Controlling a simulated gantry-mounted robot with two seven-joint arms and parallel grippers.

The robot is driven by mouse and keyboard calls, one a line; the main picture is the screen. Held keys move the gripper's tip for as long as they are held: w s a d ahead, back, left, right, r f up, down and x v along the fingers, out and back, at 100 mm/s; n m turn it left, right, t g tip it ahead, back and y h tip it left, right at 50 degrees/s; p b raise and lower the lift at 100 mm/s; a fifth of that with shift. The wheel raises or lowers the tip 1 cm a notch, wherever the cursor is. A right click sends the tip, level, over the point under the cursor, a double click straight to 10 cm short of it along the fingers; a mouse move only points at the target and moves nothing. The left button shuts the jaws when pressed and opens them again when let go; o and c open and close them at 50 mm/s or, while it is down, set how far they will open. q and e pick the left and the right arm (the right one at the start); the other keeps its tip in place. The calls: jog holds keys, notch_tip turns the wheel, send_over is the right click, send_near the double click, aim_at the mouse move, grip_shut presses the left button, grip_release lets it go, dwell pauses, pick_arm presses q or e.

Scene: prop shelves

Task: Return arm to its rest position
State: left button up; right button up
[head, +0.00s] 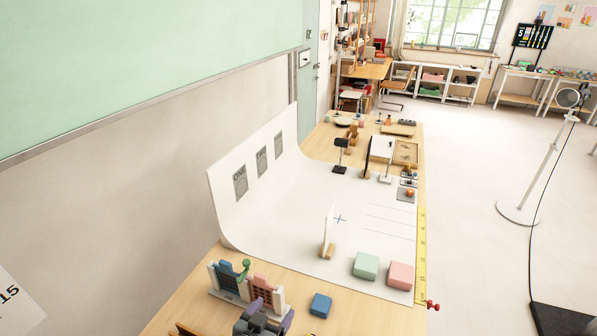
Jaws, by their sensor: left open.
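My left gripper (268,312), dark grey with purple parts, shows at the bottom edge, in front of the small props at the near end of the table. It is open, and I see nothing between its fingers. The rest of its arm is out of the picture. My right gripper is not in view.
A blue block (321,305) lies right of the gripper. Blue and pink rack-like props (230,284) stand just beyond it. A white curved backdrop (290,235) covers the table, with a green block (366,265) and a pink block (401,275) near its front. Open floor lies right.

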pick_arm(q)
jog(key=s+f+n+g, duration=0.1)
jog(key=s+f, duration=0.5)
jog(key=f, duration=0.2)
jog(key=s+a+f+n+g+y, duration=0.1)
jog(key=s+a+f+g+y, duration=0.1)
jog(key=s+a, duration=0.45)
jog(key=s+a+f+n+g+y, duration=0.15)
jog(key=s+a, duration=0.25)
jog(key=s, duration=0.6)
jog(key=s+a+r+m+g+y, duration=0.1)
jog(key=s+a+r+g, duration=0.35)
jog(key=s, duration=0.25)
notch_tip(320, 180, up, 19)
jog(key=p, duration=1.9)
jog(key=shift+s+f, duration=0.15)
jog(key=shift+f, duration=0.05)
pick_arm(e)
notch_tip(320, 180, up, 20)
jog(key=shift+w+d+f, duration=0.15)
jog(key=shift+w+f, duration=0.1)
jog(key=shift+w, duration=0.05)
